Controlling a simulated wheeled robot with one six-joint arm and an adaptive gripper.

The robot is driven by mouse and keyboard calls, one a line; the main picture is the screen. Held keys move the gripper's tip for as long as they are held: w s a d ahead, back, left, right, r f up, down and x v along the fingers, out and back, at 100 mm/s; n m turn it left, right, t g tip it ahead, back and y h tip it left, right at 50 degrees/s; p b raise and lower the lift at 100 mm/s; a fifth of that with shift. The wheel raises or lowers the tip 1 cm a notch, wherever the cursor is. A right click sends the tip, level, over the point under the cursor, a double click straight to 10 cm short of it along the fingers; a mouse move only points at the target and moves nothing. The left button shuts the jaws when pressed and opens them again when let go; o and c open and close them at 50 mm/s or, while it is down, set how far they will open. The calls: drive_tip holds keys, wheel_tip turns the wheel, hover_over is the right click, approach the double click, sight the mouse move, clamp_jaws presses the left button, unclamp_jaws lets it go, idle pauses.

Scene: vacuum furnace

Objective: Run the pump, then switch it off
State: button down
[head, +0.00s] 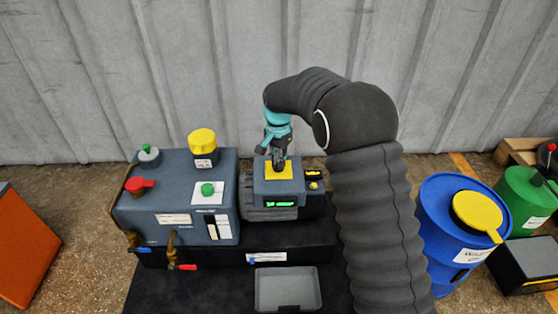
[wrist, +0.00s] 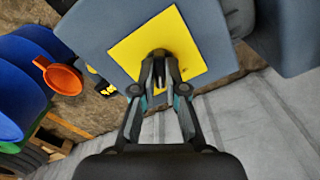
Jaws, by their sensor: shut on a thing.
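The pump (head: 285,205) is a dark box with ribs at its lower left and a lit green display (head: 280,204) on its front. A yellow square plate (head: 271,172) lies on its top. My gripper (head: 279,163) points down at this plate. In the wrist view my gripper (wrist: 160,77) is shut on a dark knob (wrist: 159,55) in the middle of the yellow plate (wrist: 140,50). The fingers hide most of the knob, so its turned position cannot be told.
The furnace cabinet (head: 140,210) stands left of the pump, with a green button (head: 208,189), a red knob (head: 140,184) and a yellow cap (head: 202,140). A grey tray (head: 262,302) is in front. A blue drum (head: 435,215) stands to the right.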

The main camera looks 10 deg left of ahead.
drive_tip(key=c, duration=1.2)
unclamp_jaws()
drive_tip(key=shift+r, duration=0.1)
wheel_tip(320, 180, up, 12)
drive_tip(key=shift+f, duration=0.1)
